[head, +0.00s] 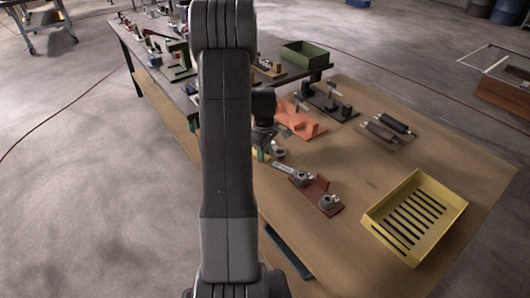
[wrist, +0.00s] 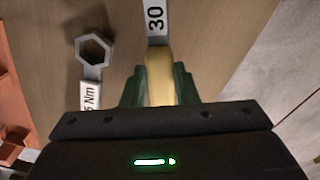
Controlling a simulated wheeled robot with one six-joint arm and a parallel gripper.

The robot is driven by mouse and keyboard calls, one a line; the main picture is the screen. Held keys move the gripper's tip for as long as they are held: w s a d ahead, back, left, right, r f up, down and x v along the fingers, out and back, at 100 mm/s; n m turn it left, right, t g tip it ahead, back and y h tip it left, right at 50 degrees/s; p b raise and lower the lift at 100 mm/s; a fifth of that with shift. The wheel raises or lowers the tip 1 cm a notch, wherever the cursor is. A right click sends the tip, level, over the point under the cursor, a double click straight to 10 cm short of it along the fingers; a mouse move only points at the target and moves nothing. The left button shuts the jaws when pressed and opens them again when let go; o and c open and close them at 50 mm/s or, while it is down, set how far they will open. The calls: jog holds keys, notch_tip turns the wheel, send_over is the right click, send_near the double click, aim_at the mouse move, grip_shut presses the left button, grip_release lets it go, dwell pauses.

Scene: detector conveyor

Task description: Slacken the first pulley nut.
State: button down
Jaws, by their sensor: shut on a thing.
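My gripper (wrist: 159,85) is shut on the yellow handle (wrist: 159,72) of a grey tool marked 30 (wrist: 156,20). The tool's far end runs out of the wrist view. In the head view my gripper (head: 264,153) is partly hidden behind my arm. The pale tool (head: 284,167) points from it towards a dark red base (head: 312,191). The base carries a near round grey pulley part (head: 327,201) and a far one (head: 302,178). The tool's end appears close to the far one; I cannot tell whether it touches. Nut details are too small to tell.
Another spanner (wrist: 92,62) with a hexagonal ring and Nm marking lies left of my gripper. An orange fixture (head: 298,119), dark rollers (head: 389,127) and a slotted yellow tray (head: 414,216) stand on the wooden table (head: 360,178). Bare tabletop lies between base and tray.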

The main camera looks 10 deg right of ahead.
jog(key=shift+s+a+f+n+b, duration=0.15)
jog(key=shift+s+a+n+b, duration=0.15)
jog(key=shift+s+a+n, duration=0.65)
jog(key=shift+d, duration=0.1)
jog(key=shift+s+a+n+b, duration=0.15)
jog(key=shift+s+a+n, duration=0.1)
jog(key=shift+s+n, duration=0.15)
jog(key=shift+s+a+n+b, duration=0.15)
jog(key=shift+s+a+n, duration=0.1)
jog(key=shift+s, duration=0.2)
jog(key=shift+s+a, duration=0.1)
jog(key=shift+s, duration=0.05)
jog(key=shift+s+a+n+b, duration=0.2)
jog(key=shift+s+a+n, duration=0.05)
jog(key=shift+s+n, duration=0.3)
jog(key=shift+s+a+n+b, duration=0.15)
jog(key=shift+s+a+n, duration=0.05)
jog(key=shift+s+n, duration=0.3)
jog(key=shift+s+a+n+b, duration=0.25)
jog(key=shift+s+n+b, duration=0.05)
jog(key=shift+s+n, duration=0.7)
jog(key=shift+w+m, duration=0.1)
jog(key=shift+m, duration=0.15)
